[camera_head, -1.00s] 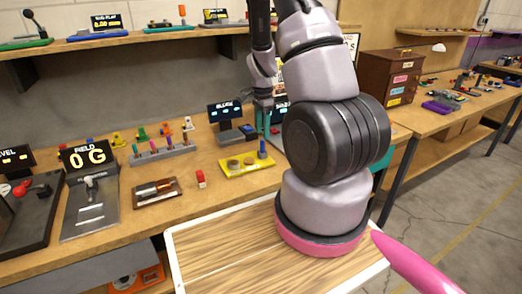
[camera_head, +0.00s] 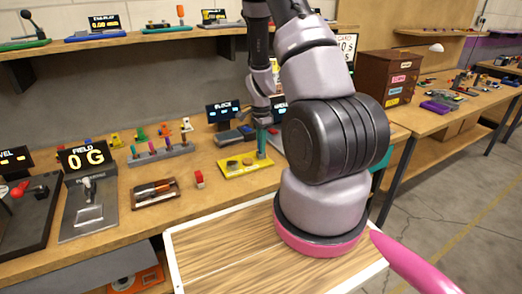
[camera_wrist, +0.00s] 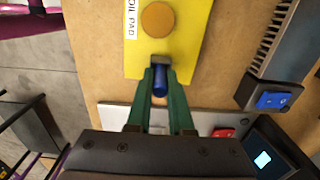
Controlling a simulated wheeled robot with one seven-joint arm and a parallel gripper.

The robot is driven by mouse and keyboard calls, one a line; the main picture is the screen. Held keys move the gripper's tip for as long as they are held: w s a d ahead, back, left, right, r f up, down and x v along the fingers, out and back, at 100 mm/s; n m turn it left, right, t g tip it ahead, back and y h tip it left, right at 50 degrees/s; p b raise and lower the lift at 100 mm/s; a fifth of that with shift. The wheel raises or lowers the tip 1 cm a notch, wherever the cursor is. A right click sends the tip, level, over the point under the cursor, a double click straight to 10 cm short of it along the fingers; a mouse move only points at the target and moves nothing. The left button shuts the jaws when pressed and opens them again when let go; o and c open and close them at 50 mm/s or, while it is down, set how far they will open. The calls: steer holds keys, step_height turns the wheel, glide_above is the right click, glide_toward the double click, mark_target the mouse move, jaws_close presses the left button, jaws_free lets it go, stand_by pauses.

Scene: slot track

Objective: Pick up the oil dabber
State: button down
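The oil dabber, a small upright blue cylinder (camera_wrist: 160,82), stands at one end of the yellow oil pad tray (camera_head: 238,167). In the wrist view it sits between the two green fingers of my gripper (camera_wrist: 160,70), with a finger close on either side. Whether they press on it, I cannot tell. In the head view my gripper (camera_head: 262,146) is down at the right end of the tray, and its fingers hide the dabber. The tray (camera_wrist: 197,35) also shows in the wrist view, with a round orange-brown pad (camera_wrist: 158,18) and a grey block at the dabber's foot.
A small red and white block (camera_head: 199,179) and a dark tray with a copper-coloured tool (camera_head: 155,192) lie to the left. A rack of coloured pegs (camera_head: 160,153) stands behind them. A display (camera_head: 223,111) stands behind the yellow tray. A shelf (camera_head: 130,37) runs above.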

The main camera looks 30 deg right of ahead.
step_height(320, 180, up, 10)
stand_by(0.7)
stand_by(1.5)
